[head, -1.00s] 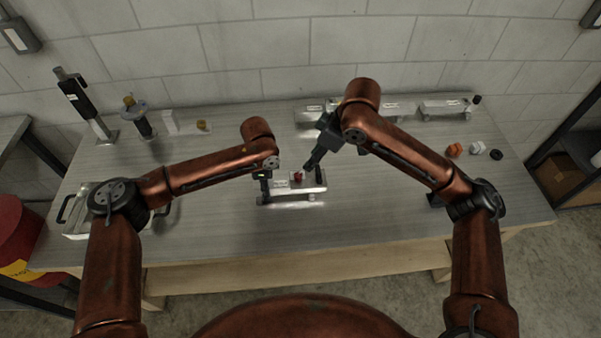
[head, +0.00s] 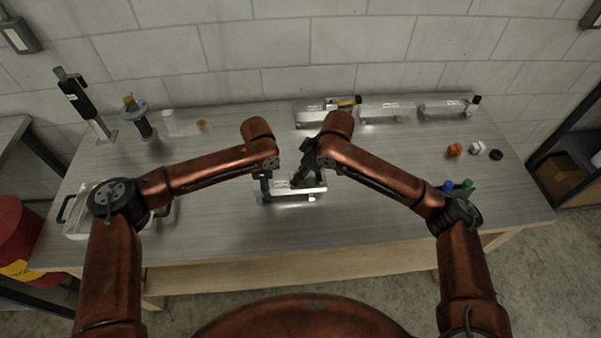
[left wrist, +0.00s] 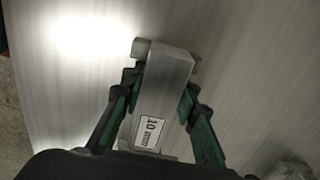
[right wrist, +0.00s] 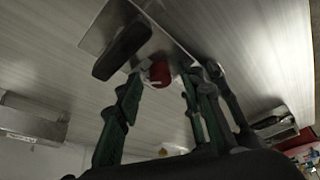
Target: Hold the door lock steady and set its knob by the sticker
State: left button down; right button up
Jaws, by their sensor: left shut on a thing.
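The door lock, an aluminium block (head: 290,198), lies at the table's middle. My left gripper (head: 265,188) is shut on its left part; in the left wrist view the green fingers (left wrist: 160,98) flank the block. A white sticker (left wrist: 150,132) there begins with "10"; the rest is hard to read. My right gripper (head: 303,180) is over the lock's right part. In the right wrist view its fingers (right wrist: 161,82) stand apart around the red knob (right wrist: 160,72), which has a white mark beside it. A black handle-like piece (right wrist: 122,48) is next to the knob. The head view hides the knob.
Several similar aluminium units (head: 380,112) stand at the back right. Orange (head: 454,150), white (head: 478,147) and black (head: 496,155) knobs lie at right, with blue (head: 447,186) and green (head: 467,184) ones by my right arm. A tray (head: 85,225) is at left.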

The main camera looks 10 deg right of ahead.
jog(key=shift+c, duration=0.3)
grip_shut()
jog(key=shift+w+n, duration=0.1)
jog(key=shift+n, duration=0.2)
jog(key=n, duration=0.1)
jog(key=n+g, duration=0.1)
jog(key=n, duration=0.1)
jog(key=shift+w+d+r+n+y, duration=0.1)
jog(key=shift+w+n+y, duration=0.05)
jog(key=shift+n+y, duration=0.15)
jog(key=n+g, duration=0.2)
jog(key=n, duration=0.2)
jog(key=shift+w+n, duration=0.15)
jog(key=shift+n, duration=0.15)
jog(key=shift+o, duration=0.3)
grip_release()
